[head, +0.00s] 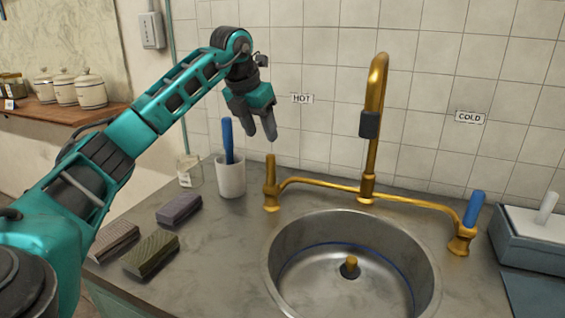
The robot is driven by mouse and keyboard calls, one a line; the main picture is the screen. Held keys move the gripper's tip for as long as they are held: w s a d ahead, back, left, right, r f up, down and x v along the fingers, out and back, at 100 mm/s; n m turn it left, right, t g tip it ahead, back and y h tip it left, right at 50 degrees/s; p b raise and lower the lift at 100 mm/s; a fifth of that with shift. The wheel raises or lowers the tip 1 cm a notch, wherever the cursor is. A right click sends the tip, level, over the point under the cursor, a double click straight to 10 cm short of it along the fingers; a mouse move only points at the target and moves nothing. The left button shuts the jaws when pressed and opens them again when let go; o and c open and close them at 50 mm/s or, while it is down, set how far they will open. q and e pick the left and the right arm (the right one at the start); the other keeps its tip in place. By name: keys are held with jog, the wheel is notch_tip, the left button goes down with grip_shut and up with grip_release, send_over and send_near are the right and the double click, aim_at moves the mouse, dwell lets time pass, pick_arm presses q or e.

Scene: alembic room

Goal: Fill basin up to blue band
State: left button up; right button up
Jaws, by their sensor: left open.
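The round steel basin (432,283) is set in the counter, with a thin blue band (322,248) around its inner wall. A brass-topped plug (349,267) stands at its bottom; I see no clear water. The brass tap's spout (377,90) rises behind the basin, with a dark piece (370,124) at its outlet. The hot handle (270,176) is brass and upright. The cold handle (473,209) has a blue lever. My left gripper (260,138) is open and empty, pointing down just above the hot handle, seemingly apart from it. My right gripper is not in view.
A white cup (231,181) holding a blue-handled item stands left of the hot handle, beside a glass jar (190,171). Several blocks (179,209) lie at the counter's left. A blue-grey box (545,241) stands at the right. HOT (302,98) and COLD (470,117) labels mark the wall.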

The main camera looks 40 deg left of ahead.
aim_at(272, 166)
pick_arm(q)
jog(key=b+x, duration=0.1)
jog(key=x, duration=1.1)
jog(key=shift+f, duration=0.3)
grip_shut()
